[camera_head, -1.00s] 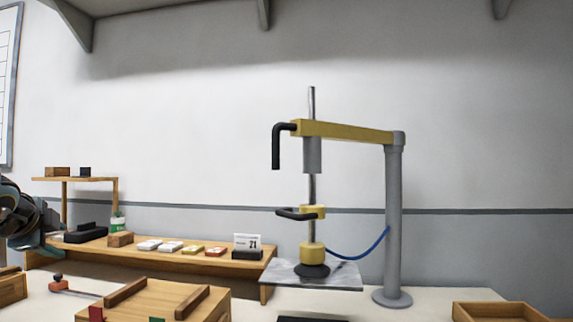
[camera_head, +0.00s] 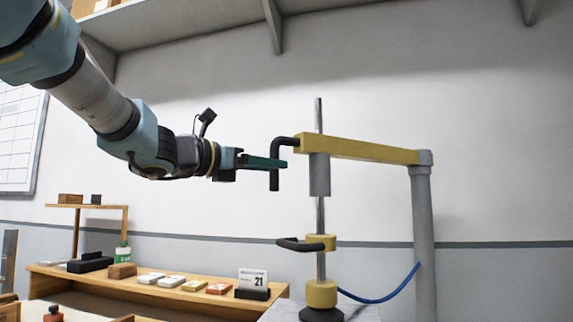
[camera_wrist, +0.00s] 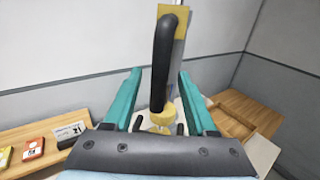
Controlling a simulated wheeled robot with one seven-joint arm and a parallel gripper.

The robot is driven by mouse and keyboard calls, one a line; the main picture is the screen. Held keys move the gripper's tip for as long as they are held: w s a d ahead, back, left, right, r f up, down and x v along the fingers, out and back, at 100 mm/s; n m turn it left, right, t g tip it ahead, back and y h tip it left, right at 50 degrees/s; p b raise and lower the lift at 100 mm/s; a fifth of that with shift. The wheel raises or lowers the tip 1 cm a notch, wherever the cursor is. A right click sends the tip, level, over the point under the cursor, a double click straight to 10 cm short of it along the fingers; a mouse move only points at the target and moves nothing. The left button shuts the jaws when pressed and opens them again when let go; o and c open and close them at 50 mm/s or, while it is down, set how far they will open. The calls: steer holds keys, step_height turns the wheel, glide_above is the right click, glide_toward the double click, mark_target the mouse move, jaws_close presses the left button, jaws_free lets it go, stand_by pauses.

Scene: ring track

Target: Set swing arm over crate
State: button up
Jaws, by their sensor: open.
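The yellow swing arm (camera_head: 365,150) reaches left from the top of a grey post (camera_head: 424,240). A black bent handle (camera_head: 275,172) hangs from its left end. A vertical rod with a yellow collar and lower black handle (camera_head: 298,244) hangs from the arm, ending in a yellow block and black cup (camera_head: 320,295). My gripper (camera_head: 282,163) is open at the hanging handle. In the wrist view the black handle (camera_wrist: 163,65) stands between the two teal fingers (camera_wrist: 158,95), with gaps on both sides. A wooden crate (camera_wrist: 250,108) shows at the right of the wrist view.
A wooden shelf (camera_head: 140,291) along the wall at left holds a calendar (camera_head: 253,279), small boxes and a bottle. A blue hose (camera_head: 385,297) runs from the cup to the post. A bracketed shelf hangs above my arm.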

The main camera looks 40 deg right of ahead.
steer(key=d+p, duration=0.1)
steer(key=d, duration=0.4)
jaws_close()
stand_by(0.5)
stand_by(0.9)
